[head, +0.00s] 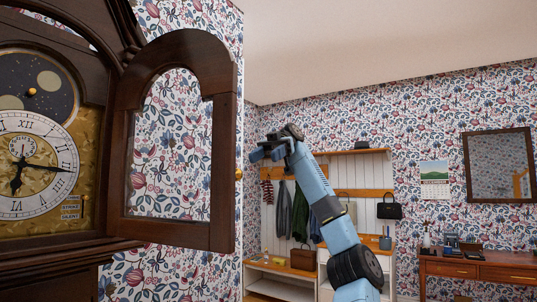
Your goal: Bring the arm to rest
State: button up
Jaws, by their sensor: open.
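My arm is light blue with dark joints and rises from the bottom of the head view, right of centre. My gripper (262,154) is at its upper end, pointing left, and is open with nothing seen between the fingers. It is in the air to the right of the open clock door (226,170) and apart from it in the picture. The tall wooden clock (95,115) stands at the left, with its white numeral dial (58,150) and moon disc exposed.
Behind my arm is a coat rack (373,165) with hanging coats, a black handbag (389,211) and a bench with a brown bag (302,258). A wooden desk (480,271) stands at the right below a mirror (498,165). The air between my arm and the desk looks clear.

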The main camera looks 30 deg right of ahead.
jog(key=s+d+r+m+t+y, duration=0.1)
jog(key=s+r+m+t, duration=0.15)
jog(key=s, duration=0.75)
jog(key=s+r+m+t, duration=0.15)
jog(key=s+t, duration=0.25)
jog(key=s, duration=0.5)
jog(key=s+a+f+m+t+h, duration=0.1)
jog(key=s+a+f+m+t, duration=0.15)
jog(key=s+a, duration=0.3)
jog(key=s+a+f+m+t+h, duration=0.1)
jog(key=s+a+f+m+t, duration=0.15)
jog(key=s+a+m, duration=0.35)
jog(key=w+a+f+m+t+h, duration=0.25)
jog(key=w+a+f, duration=0.2)
jog(key=f, duration=0.25)
jog(key=w+a+f+m+t+h, duration=0.1)
jog(key=w+a+f+m+h, duration=0.2)
jog(key=a+f, duration=0.3)
jog(key=w+d+f+m+h, duration=0.2)
jog(key=w+d+f+m, duration=0.1)
jog(key=f, duration=0.7)
jog(key=w+d+f+m+g+h, duration=0.1)
jog(key=w+d+f+m+h, duration=0.1)
jog(key=f, duration=0.9)
jog(key=shift+w+d+m, duration=0.55)
jog(key=shift+d+m, duration=0.55)
jog(key=shift+d, duration=0.15)
